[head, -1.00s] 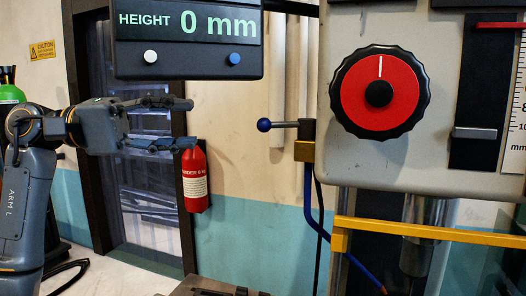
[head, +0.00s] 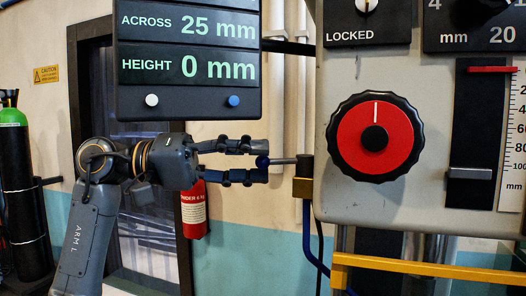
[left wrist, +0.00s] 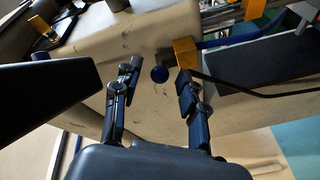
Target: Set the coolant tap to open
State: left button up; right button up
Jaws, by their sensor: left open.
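The coolant tap has a short grey lever (head: 284,161) with a blue ball end (head: 262,162), pointing left from a brass block (head: 302,188) at the machine's left edge. A blue hose (head: 310,240) runs down from the block. My left gripper (head: 258,162) is open, with one finger above and one below the ball. In the left wrist view, the ball (left wrist: 160,74) sits between the tips of my left gripper (left wrist: 158,82), with gaps on both sides. My right gripper is not in view.
A black display box (head: 188,60) reading ACROSS 25 mm and HEIGHT 0 mm hangs above my left gripper. A red knob (head: 352,138) is on the machine face to the right. A yellow bar (head: 430,268) crosses below. A fire extinguisher (head: 194,208) hangs on the wall behind.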

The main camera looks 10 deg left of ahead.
pick_arm(q)
jog(key=shift+w+d, duration=0.1)
jog(key=shift+d, duration=0.95)
grip_shut()
